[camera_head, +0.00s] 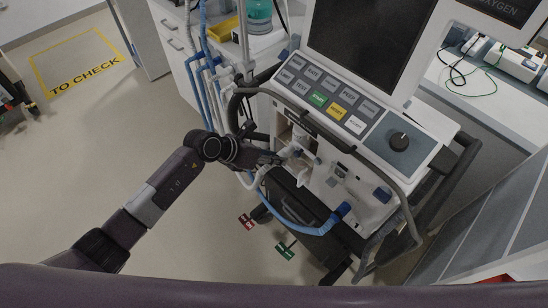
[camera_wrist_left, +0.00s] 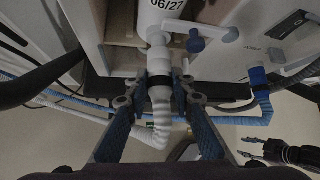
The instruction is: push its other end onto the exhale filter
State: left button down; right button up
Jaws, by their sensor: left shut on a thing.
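My left gripper (camera_wrist_left: 159,83) is shut on a white corrugated hose (camera_wrist_left: 160,125), at a black band near the hose's upper end. In the head view, this gripper (camera_head: 278,159) is at the ventilator's lower front. The exhale filter (camera_wrist_left: 163,14), a white cylinder marked 06/27, is just above it in the wrist view. The hose's white end (camera_wrist_left: 158,62) is below the filter's spout. I cannot tell whether they are touching or joined. A blue hose end (camera_wrist_left: 259,80) sits at a port to the right. My right gripper (camera_wrist_left: 250,148) appears open and empty at lower right.
The ventilator (camera_head: 335,125) has a button panel and dark screen above my left gripper. Blue tubes (camera_head: 203,80) hang left of it. Its cart has a red pedal (camera_head: 247,222) and a green pedal (camera_head: 285,250).

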pick_arm(q)
jog(key=shift+w+d+b, duration=0.45)
jog(key=shift+w+d, duration=0.35)
jog(key=shift+w, duration=0.05)
dwell(0.9)
jog(key=c, duration=1.6)
grip_release()
jog(key=v, duration=1.2)
